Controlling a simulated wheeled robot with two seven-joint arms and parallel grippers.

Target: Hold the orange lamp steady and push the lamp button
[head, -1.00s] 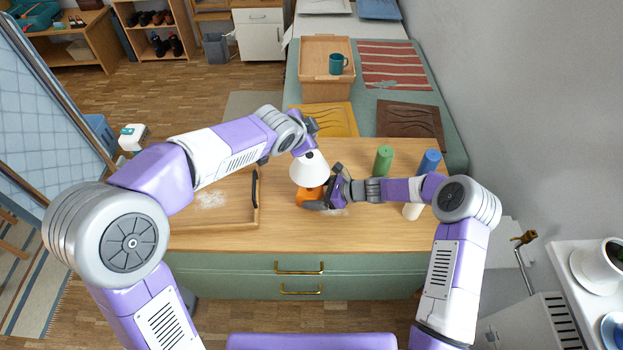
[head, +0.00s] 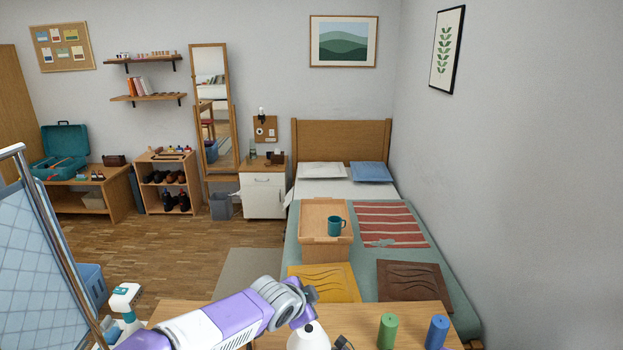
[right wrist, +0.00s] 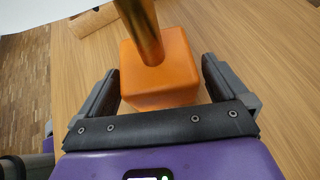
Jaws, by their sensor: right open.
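The lamp has an orange block base (right wrist: 165,85) and a brass stem (right wrist: 140,30) in the right wrist view. Its white shade (head: 309,338) shows at the bottom edge of the head view, where the base is out of frame. My right gripper (right wrist: 160,72) is open, with one finger on each side of the base; I cannot tell whether they touch it. My left gripper (head: 305,315) is just above the shade's top, and its fingers are too small and covered to read. The lamp button is not visible.
A green cylinder (head: 387,332) and a blue cylinder (head: 436,332) stand right of the lamp on the wooden top (head: 273,341). Behind is a bed with a wooden tray (head: 326,251) holding a teal mug (head: 336,226). A spray bottle (head: 124,300) is at left.

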